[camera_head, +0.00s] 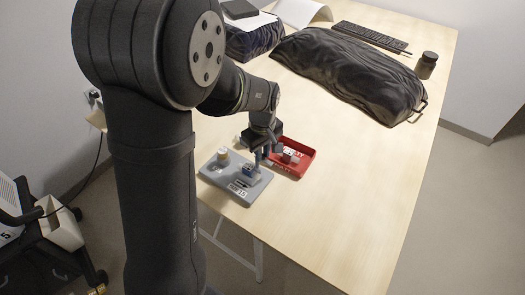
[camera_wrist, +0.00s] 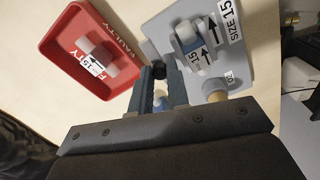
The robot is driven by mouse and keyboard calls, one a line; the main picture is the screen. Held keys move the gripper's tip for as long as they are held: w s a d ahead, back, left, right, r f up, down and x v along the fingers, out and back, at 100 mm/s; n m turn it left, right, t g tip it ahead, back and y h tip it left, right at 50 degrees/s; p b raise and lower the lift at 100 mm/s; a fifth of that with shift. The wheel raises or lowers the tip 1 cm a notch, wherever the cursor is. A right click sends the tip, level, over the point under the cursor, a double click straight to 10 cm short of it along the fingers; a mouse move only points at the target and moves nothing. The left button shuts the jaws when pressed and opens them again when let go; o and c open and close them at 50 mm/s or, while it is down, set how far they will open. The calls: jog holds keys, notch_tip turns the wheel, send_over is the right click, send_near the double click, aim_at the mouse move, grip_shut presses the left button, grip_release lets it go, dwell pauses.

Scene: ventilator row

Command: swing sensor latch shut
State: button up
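The grey panel (camera_head: 222,179) lies at the table's near left edge; it also shows in the wrist view (camera_wrist: 236,50). A white-and-blue sensor (camera_wrist: 194,46) with an arrow and "15" label sits on it, beside a "SIZE 15" label. A small dark rounded knob (camera_wrist: 159,72), possibly part of the latch, shows at the fingertips; whether the latch is open or shut cannot be told. My gripper (camera_wrist: 159,82) is low at the panel's edge, beside the sensor. In the head view my gripper (camera_head: 258,158) partly hides the sensor.
A red tray (camera_wrist: 60,71) marked "FAULTY" lies beside the panel and holds another sensor (camera_wrist: 97,57). A pale capped post (camera_wrist: 214,87) stands on the panel. A black bag (camera_head: 345,70), keyboard (camera_head: 370,37) and dark jar (camera_head: 427,65) are farther back. The table's right side is clear.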

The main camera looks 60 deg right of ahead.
grip_shut()
jog(key=m, duration=0.4)
jog(key=shift+w+a, duration=0.1)
jog(key=shift+a, duration=0.25)
jog(key=m, duration=0.4)
jog(key=shift+w+a, duration=0.25)
jog(key=shift+a, duration=0.05)
jog(key=m, duration=0.5)
jog(key=shift+w+a, duration=0.2)
jog(key=shift+w, duration=0.15)
jog(key=shift+w+m, duration=0.2)
jog(key=shift+m, duration=0.9)
jog(key=shift+w+m, duration=0.2)
jog(key=shift+m, duration=0.9)
jog(key=shift+r, duration=0.1)
jog(key=o, duration=0.7)
grip_release()
jog(key=shift+a, duration=0.1)
